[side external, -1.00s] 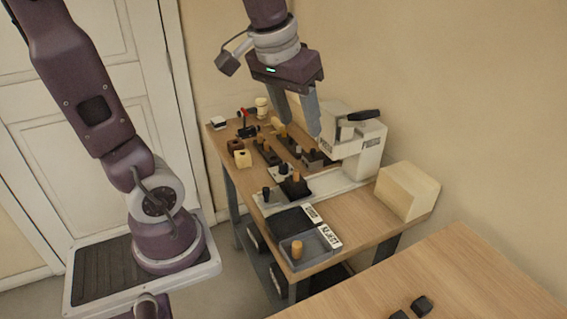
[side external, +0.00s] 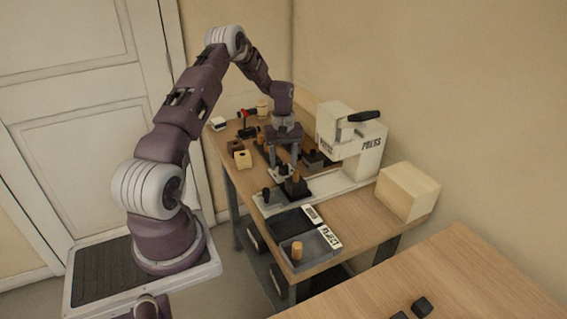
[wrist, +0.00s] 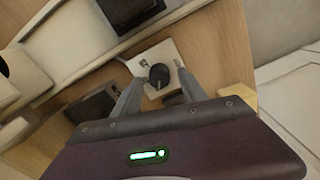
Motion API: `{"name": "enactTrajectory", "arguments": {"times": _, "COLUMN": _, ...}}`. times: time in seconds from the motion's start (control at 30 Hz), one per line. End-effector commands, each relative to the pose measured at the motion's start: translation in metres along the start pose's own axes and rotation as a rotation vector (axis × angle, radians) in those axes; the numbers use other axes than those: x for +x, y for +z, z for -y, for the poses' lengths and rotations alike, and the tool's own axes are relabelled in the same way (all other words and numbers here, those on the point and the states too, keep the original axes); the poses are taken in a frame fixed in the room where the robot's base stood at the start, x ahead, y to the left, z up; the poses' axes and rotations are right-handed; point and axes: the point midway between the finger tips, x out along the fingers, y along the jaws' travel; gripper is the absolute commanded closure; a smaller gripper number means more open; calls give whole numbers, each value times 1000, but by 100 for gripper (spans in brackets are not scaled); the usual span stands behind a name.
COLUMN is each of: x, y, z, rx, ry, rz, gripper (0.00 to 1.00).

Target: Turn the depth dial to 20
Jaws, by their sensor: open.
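The dial is a dark round knob (wrist: 158,76) on a pale square plate (wrist: 178,58) in the wrist view. Its setting and any numbers are too small to read. In the side view the plate (side external: 277,176) is partly hidden under my gripper (side external: 283,162). My gripper points down over the dial, fingers open. In the wrist view its fingers (wrist: 158,84) stand on either side of the knob, with gaps to it. I cannot tell how far the fingertips are above the plate.
A white press (side external: 345,160) stands just right of my gripper. A dark block with a peg (side external: 295,186) is close in front. Small wooden blocks (side external: 242,158) lie to the left. A reject tray (side external: 318,251) and a pale box (side external: 408,192) are nearer the front.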

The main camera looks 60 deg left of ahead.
Motion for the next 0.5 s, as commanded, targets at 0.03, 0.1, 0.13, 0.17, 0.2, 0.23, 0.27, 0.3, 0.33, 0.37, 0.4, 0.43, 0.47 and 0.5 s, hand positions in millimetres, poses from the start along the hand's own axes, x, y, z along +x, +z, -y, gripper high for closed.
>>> {"name": "enactTrajectory", "arguments": {"times": 0.03, "x": 4, "y": 0, "z": 0, "rx": 0, "ry": 1, "rz": 1, "gripper": 50}}
{"name": "enactTrajectory", "arguments": {"times": 0.1, "x": 6, "y": 0, "z": 0, "rx": 0, "ry": 1, "rz": -1, "gripper": 50}}
{"name": "enactTrajectory", "arguments": {"times": 0.13, "x": 6, "y": 0, "z": 0, "rx": 0, "ry": 1, "rz": -1, "gripper": 50}}
{"name": "enactTrajectory", "arguments": {"times": 0.17, "x": 6, "y": 0, "z": 0, "rx": 0, "ry": 1, "rz": -1, "gripper": 50}}
{"name": "enactTrajectory", "arguments": {"times": 0.2, "x": 6, "y": 0, "z": 0, "rx": 1, "ry": 1, "rz": -1, "gripper": 50}}
{"name": "enactTrajectory", "arguments": {"times": 0.23, "x": 6, "y": 0, "z": 0, "rx": 1, "ry": 1, "rz": -1, "gripper": 50}}
{"name": "enactTrajectory", "arguments": {"times": 0.27, "x": 6, "y": 0, "z": 0, "rx": 1, "ry": 1, "rz": -1, "gripper": 50}}
{"name": "enactTrajectory", "arguments": {"times": 0.3, "x": 6, "y": 0, "z": 0, "rx": 1, "ry": 1, "rz": -1, "gripper": 52}}
{"name": "enactTrajectory", "arguments": {"times": 0.33, "x": 6, "y": 0, "z": 0, "rx": 1, "ry": 1, "rz": -1, "gripper": 58}}
{"name": "enactTrajectory", "arguments": {"times": 0.37, "x": 6, "y": 0, "z": 0, "rx": 1, "ry": 1, "rz": -1, "gripper": 64}}
{"name": "enactTrajectory", "arguments": {"times": 0.4, "x": 6, "y": 0, "z": 0, "rx": 1, "ry": 1, "rz": -1, "gripper": 72}}
{"name": "enactTrajectory", "arguments": {"times": 0.43, "x": 6, "y": 0, "z": 0, "rx": 2, "ry": 1, "rz": -1, "gripper": 78}}
{"name": "enactTrajectory", "arguments": {"times": 0.47, "x": 5, "y": 0, "z": 0, "rx": 2, "ry": 1, "rz": -1, "gripper": 83}}
{"name": "enactTrajectory", "arguments": {"times": 0.5, "x": 5, "y": 0, "z": 0, "rx": 2, "ry": 1, "rz": -1, "gripper": 91}}
